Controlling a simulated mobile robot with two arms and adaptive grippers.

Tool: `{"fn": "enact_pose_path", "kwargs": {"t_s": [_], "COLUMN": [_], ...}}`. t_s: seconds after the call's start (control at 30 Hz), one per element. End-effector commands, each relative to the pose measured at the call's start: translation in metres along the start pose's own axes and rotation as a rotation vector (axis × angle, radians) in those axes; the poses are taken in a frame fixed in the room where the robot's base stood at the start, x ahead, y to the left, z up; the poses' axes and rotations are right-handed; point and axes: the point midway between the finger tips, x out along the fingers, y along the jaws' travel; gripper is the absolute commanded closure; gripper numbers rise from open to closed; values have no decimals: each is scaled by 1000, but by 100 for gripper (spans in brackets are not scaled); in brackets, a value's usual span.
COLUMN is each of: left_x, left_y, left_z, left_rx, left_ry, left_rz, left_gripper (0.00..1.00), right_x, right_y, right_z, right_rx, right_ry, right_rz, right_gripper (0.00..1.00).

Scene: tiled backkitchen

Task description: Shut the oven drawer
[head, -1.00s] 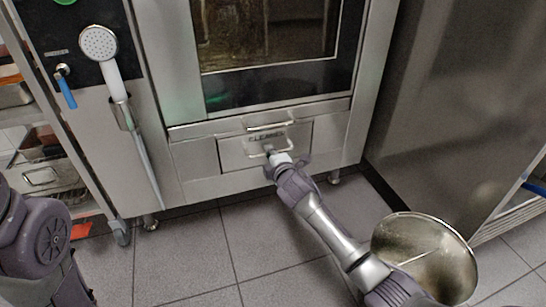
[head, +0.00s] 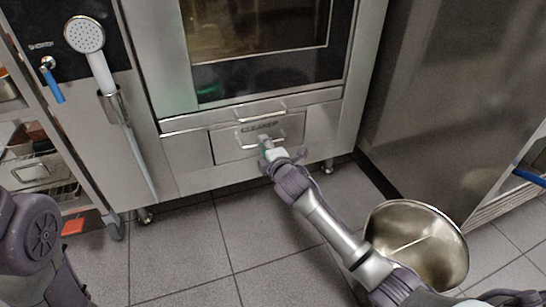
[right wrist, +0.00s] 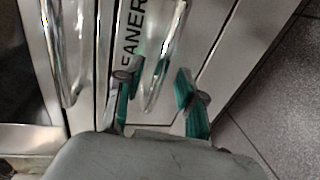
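The oven drawer (head: 226,149) is a flat steel front low on the oven, with a dark label and a bar handle. How far it stands out from the oven is hard to tell from this angle. My right gripper (head: 270,148) is at the drawer front, by its handle. In the right wrist view, my right gripper (right wrist: 158,97) has its two teal-padded fingers apart, with the drawer handle (right wrist: 166,60) passing in front of or between them. Contact cannot be made out. My left gripper is out of view; only part of my left arm shows at the left.
The oven's glass door (head: 262,75) is above the drawer. A hand shower (head: 85,36) hangs on the oven's left side. A steel bowl (head: 452,240) stands at the lower right, beside my right arm. A steel cabinet (head: 430,95) is on the right. Tiled floor (head: 180,250) lies clear in front.

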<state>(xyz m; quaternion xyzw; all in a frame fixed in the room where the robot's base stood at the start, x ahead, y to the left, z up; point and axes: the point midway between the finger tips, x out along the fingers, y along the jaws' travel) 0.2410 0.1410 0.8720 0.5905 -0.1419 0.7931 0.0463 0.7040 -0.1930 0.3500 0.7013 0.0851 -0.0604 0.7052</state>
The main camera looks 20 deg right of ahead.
Motion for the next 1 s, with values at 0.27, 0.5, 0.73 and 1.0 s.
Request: {"fn": "enact_pose_path", "kwargs": {"t_s": [0.27, 0.5, 0.73, 1.0], "left_x": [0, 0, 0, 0], "left_y": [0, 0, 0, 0], "left_z": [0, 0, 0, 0], "left_rx": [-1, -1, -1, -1], "left_ry": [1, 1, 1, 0], "left_rz": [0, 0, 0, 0], "left_gripper": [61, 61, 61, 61], "right_x": [-58, -86, -90, -90], "right_y": [0, 0, 0, 0], "right_z": [0, 0, 0, 0], "right_rx": [-1, -1, 0, 0], "right_ry": [2, 1, 0, 0], "right_rz": [0, 0, 0, 0], "right_gripper": [61, 61, 61, 61]}}
